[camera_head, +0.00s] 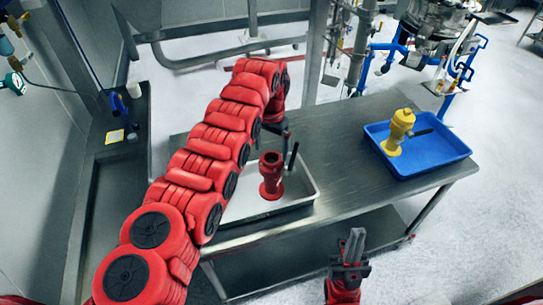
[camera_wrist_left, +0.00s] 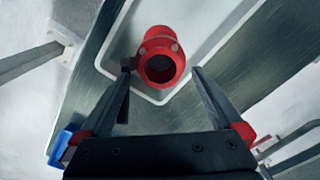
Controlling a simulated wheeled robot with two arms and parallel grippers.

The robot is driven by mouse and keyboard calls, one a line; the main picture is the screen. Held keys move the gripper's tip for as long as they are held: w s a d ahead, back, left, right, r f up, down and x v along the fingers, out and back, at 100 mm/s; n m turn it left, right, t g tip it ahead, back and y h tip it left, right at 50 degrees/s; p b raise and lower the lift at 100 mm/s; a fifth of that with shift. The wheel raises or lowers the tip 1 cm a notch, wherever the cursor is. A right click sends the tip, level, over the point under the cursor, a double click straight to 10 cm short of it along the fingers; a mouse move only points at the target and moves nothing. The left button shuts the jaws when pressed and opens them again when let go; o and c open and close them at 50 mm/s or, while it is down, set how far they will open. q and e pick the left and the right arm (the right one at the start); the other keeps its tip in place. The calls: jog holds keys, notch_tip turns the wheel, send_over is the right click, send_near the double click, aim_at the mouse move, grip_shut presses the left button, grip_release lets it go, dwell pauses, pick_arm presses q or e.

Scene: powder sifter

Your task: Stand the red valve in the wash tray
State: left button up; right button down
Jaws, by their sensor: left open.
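The red valve (camera_head: 271,180) stands upright in the pale metal wash tray (camera_head: 305,196) on the steel table, its open top facing up. In the left wrist view the red valve (camera_wrist_left: 160,60) is seen from above, at the tips of the fingers. My left gripper (camera_head: 283,150) is beside and around the valve's upper part; in the wrist view its fingers (camera_wrist_left: 160,74) are open, one on each side, with a visible gap on the right. Contact on the left side is unclear. My right gripper (camera_head: 354,247) hangs empty before the table's front edge.
A blue tray (camera_head: 440,160) at the table's right end holds a yellow valve (camera_head: 398,132). The steel table (camera_head: 340,150) is bare between the two trays. My red left arm hides the wash tray's left part. A sink counter (camera_head: 105,150) stands at the left.

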pick_arm(q)
notch_tip(320, 180, up, 9)
jog(key=p, duration=0.2)
jog(key=shift+f, duration=0.15)
